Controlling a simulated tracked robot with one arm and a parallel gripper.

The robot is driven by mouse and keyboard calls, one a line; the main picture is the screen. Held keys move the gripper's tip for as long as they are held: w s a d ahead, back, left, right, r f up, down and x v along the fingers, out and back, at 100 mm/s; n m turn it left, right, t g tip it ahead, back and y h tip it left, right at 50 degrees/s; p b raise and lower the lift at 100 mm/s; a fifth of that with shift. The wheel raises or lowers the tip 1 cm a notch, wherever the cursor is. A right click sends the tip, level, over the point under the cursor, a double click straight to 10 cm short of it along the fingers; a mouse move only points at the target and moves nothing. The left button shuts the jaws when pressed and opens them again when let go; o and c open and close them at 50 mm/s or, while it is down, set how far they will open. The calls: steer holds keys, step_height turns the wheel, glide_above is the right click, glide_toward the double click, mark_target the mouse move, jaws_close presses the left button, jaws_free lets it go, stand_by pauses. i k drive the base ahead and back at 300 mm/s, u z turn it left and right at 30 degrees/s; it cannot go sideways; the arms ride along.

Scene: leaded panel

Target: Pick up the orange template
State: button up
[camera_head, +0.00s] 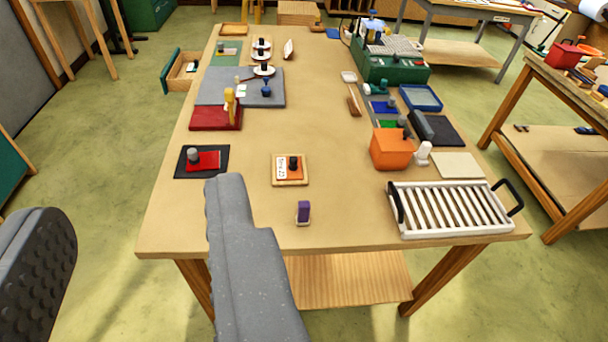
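The orange template (291,176) lies in a small light wooden tray (290,184) near the front middle of the workbench. It has a black knob on top and a white label at its left side. My gripper (138,205) is open and empty, with its two grey fingers wide apart in the lower left. The right finger overlaps the bench's front edge in the picture, and its tip appears left of and nearer than the template. The left finger appears over the floor. The template is in full view and nothing touches it from my gripper.
A red template (206,164) with a grey knob lies on a black mat (185,172) to the left. A small purple block (304,213) stands in front. An orange box (392,150) and a white slatted rack (450,210) are at the right. The bench's middle is clear.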

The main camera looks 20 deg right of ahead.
mark_target(288, 168)
steer(key=z, duration=0.3)
steer(key=i, duration=0.95)
steer(key=z, duration=2.6)
steer(key=k, duration=0.95)
